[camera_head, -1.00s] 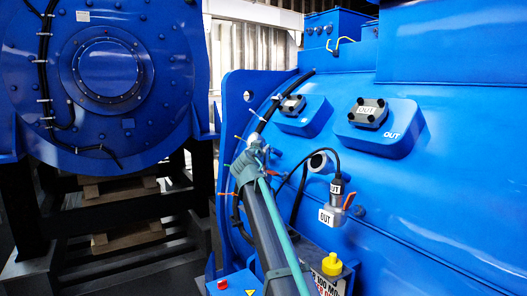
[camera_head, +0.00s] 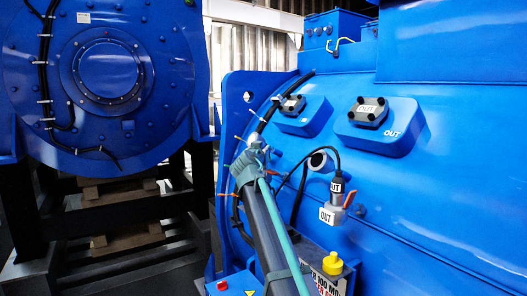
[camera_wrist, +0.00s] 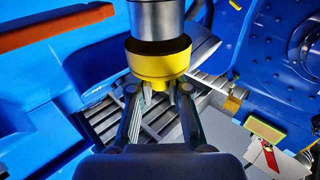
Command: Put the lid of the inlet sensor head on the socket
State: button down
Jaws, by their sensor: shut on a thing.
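A yellow lid (camera_wrist: 158,64) is in the middle top of the wrist view. Above it is a grey metal cylinder (camera_wrist: 154,20), and the lid sits against the cylinder's lower end. Whether it is fully seated I cannot tell. My gripper (camera_wrist: 159,92) reaches up from below, with its two dark fingers shut on the narrow yellow underside of the lid. In the head view my arm runs up to the left edge of the blue motor housing (camera_head: 430,200); the fingers and held lid cannot be made out there.
A sensor with OUT labels (camera_head: 337,187) hangs on a cable right of my arm. A yellow cap (camera_head: 332,262) stands on a labelled box at the lower middle. Two blue terminal boxes (camera_head: 304,121) (camera_head: 395,143) stick out from the housing. A second blue machine (camera_head: 60,80) stands at left.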

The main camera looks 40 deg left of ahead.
jog(key=shift+f+b, duration=1)
jog(key=shift+f, duration=0.1)
jog(key=c, duration=1.1)
grip_release()
jog(key=shift+o, duration=0.2)
jog(key=v, duration=1.2)
